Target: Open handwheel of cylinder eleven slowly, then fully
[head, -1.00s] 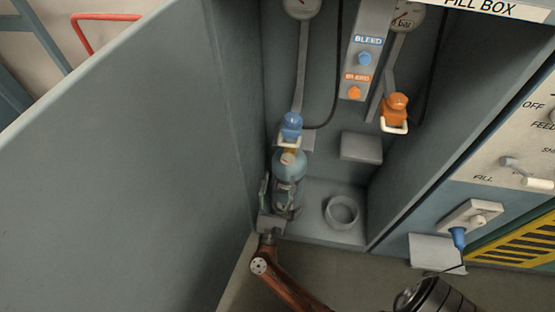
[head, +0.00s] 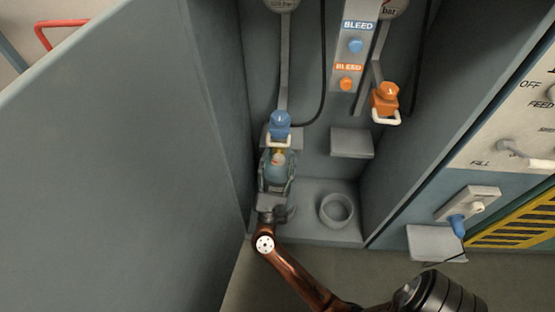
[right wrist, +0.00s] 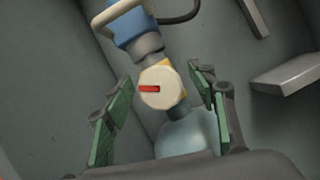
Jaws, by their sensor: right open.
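A pale blue cylinder (head: 273,174) stands upright in the left bay of the fill box, under a blue connector (head: 280,124). Its cream handwheel (right wrist: 160,88) with a red mark faces the right wrist camera. The blue connector (right wrist: 132,27) sits above it on the valve, and the cylinder's shoulder (right wrist: 188,138) shows below. My right gripper (head: 277,164) is open around the upper cylinder, from the front. In the right wrist view its green-padded fingers stand left and right of the handwheel, apart from it. No number is readable on the cylinder. My left gripper is not in view.
An empty ring holder (head: 336,209) is in the right bay, under an orange connector (head: 386,98). A grey ledge (head: 352,142) sticks out from the back wall. The open door (head: 130,170) fills the left. Blue and orange bleed knobs (head: 355,46) are above.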

